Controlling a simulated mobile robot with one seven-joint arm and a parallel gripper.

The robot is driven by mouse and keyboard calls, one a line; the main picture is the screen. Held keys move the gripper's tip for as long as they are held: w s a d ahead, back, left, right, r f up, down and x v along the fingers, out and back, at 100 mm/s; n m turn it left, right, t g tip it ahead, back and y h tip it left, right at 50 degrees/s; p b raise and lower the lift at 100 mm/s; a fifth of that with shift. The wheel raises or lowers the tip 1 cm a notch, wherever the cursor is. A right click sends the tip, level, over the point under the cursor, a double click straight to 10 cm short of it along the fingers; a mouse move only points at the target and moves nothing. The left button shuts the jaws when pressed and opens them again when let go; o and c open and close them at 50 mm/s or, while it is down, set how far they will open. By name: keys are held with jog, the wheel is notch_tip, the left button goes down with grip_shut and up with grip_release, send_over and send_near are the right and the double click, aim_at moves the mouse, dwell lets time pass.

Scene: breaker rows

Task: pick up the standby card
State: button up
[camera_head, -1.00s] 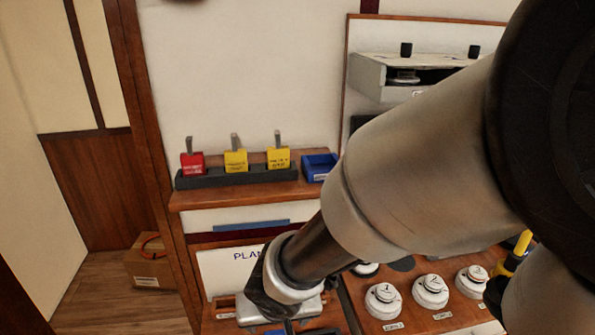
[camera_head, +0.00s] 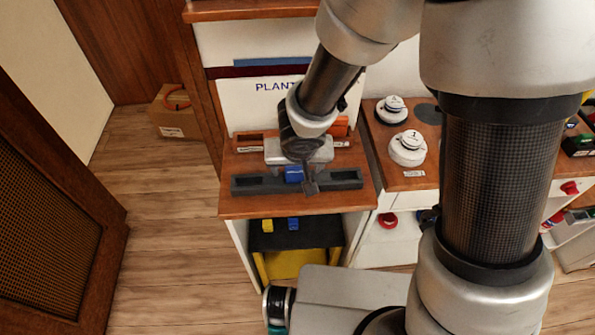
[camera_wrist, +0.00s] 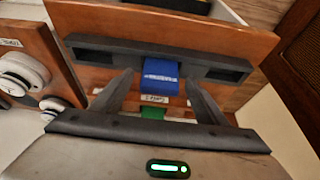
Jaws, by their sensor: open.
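A blue card (camera_head: 293,174) stands in the middle of a dark rack (camera_head: 345,179) on the wooden shelf; I cannot surely read its print. In the wrist view the blue card (camera_wrist: 161,76) lies ahead between my fingers, with the dark rack (camera_wrist: 110,51) on both sides of it. My gripper (camera_wrist: 161,80) is open and empty, one finger on each side of the card. I cannot tell how far the fingertips are from it. In the head view my gripper (camera_head: 308,180) is over the rack, partly hidden by my wrist.
A small label (camera_wrist: 156,98) and a green piece (camera_wrist: 152,113) show behind the card. White round detectors (camera_head: 407,149) stand to the right. A cardboard box (camera_head: 175,116) is on the floor.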

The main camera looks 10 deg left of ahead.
jog(key=shift+x, duration=1.05)
jog(key=c, duration=1.1)
jog(key=shift+r, duration=0.15)
jog(key=shift+c, duration=0.2)
